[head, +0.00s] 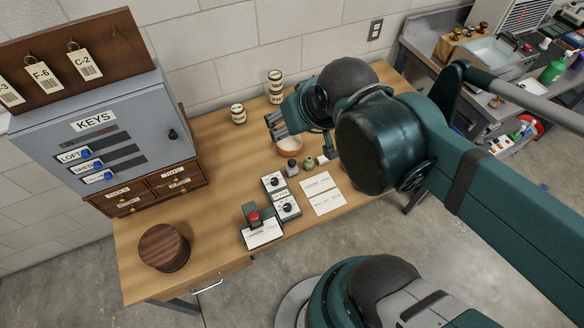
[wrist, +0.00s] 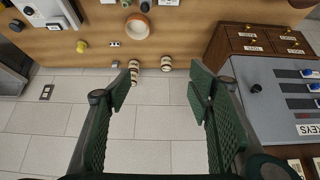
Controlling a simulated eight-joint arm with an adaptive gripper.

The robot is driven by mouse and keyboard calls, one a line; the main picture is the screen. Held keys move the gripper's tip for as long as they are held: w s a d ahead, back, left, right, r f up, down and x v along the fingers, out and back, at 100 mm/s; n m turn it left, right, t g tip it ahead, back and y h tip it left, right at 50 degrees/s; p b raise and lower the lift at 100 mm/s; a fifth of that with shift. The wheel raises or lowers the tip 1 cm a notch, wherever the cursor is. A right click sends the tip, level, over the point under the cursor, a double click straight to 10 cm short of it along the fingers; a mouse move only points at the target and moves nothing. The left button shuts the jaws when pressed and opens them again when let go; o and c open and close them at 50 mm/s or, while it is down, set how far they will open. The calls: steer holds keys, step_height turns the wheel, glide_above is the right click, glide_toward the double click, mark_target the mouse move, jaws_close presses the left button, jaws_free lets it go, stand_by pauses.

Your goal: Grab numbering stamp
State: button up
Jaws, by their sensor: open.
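A device with a red knob and dark green upper part (head: 253,218) stands on the front of the wooden table in the head view, behind a white card; it may be the numbering stamp, but I cannot tell for sure. My gripper (head: 275,127) is over the back of the table, well apart from this device. In the wrist view my gripper (wrist: 160,85) is open, with nothing between its textured green fingers. The red-knobbed device cannot be made out in the wrist view.
The table (head: 218,260) holds a bowl (head: 290,145), small bottles (head: 292,167), dial boxes (head: 274,182), cards (head: 326,201), a round wooden block (head: 164,247) and striped cylinders (head: 238,114). The grey key cabinet (head: 95,130) stands left. My arm hides the table's right part.

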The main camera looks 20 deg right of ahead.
steer(key=c, duration=0.5)
steer(key=m+g+h+b, duration=0.4)
steer(key=m+g+b, duration=0.3)
steer(key=m+b, duration=0.75)
glide_above(287, 170)
steer(key=a+p, duration=0.1)
steer(key=p, duration=0.1)
step_height(287, 170, down, 33)
steer(key=m, duration=0.3)
steer(key=shift+f+m+h, duration=0.25)
steer(key=shift+f+h, duration=0.05)
steer(key=shift+f, duration=0.1)
steer(key=shift+b+x, duration=0.3)
steer(key=shift+x, duration=1)
